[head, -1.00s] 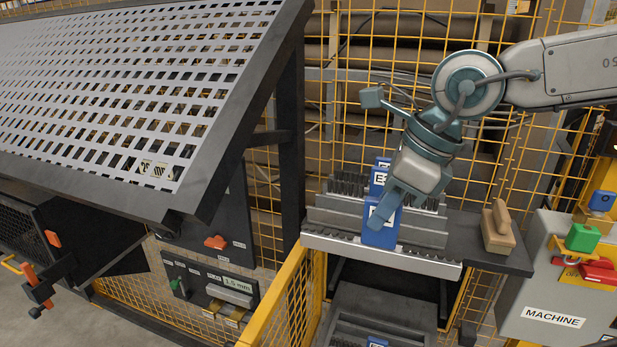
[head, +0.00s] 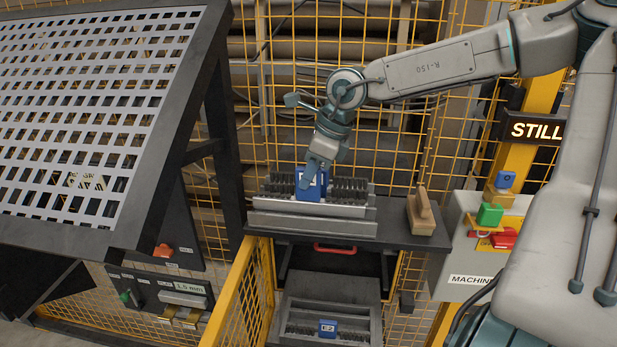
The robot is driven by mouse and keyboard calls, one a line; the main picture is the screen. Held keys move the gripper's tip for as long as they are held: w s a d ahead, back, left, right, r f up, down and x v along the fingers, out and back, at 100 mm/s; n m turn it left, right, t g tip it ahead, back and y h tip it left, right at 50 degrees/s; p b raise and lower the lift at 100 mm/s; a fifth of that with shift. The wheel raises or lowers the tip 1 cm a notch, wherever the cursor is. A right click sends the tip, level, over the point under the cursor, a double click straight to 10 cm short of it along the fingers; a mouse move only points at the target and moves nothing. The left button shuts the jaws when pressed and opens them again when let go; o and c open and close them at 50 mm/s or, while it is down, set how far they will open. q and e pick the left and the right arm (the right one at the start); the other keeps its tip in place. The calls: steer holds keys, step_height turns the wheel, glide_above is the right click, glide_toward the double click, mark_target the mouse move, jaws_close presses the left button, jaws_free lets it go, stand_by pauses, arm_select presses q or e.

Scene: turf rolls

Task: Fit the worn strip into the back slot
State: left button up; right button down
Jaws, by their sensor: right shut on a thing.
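My right gripper (head: 314,172) points down over a grey holder (head: 312,222) on the dark shelf. It is shut on a blue block (head: 309,190) with a white label, which appears to be the grip of a strip. Dark bristle rows (head: 350,190) stand to both sides of it in the holder. The gripper covers the block's upper part, and I cannot tell which slot its strip is in or whether it is fully seated. A second blue block (head: 328,328), labelled E2, sits in a grey tray (head: 291,305) below the shelf. My left gripper is not in view.
A wooden block with a handle (head: 425,217) stands at the shelf's right end. A red handle (head: 335,247) lies under the shelf. A machine box (head: 470,279) with coloured parts is at right. A slanted perforated panel (head: 90,110) and yellow mesh fence bound the left.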

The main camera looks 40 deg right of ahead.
mark_target(309, 188)
step_height(309, 188, down, 3)
steer(key=shift+r, duration=0.15)
steer(key=shift+s+a, duration=0.1)
steer(key=shift+b, duration=0.3)
steer(key=c, duration=1.5)
jaws_free()
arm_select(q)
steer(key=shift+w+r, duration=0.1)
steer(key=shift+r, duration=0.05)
arm_select(e)
steer(key=shift+o, duration=0.2)
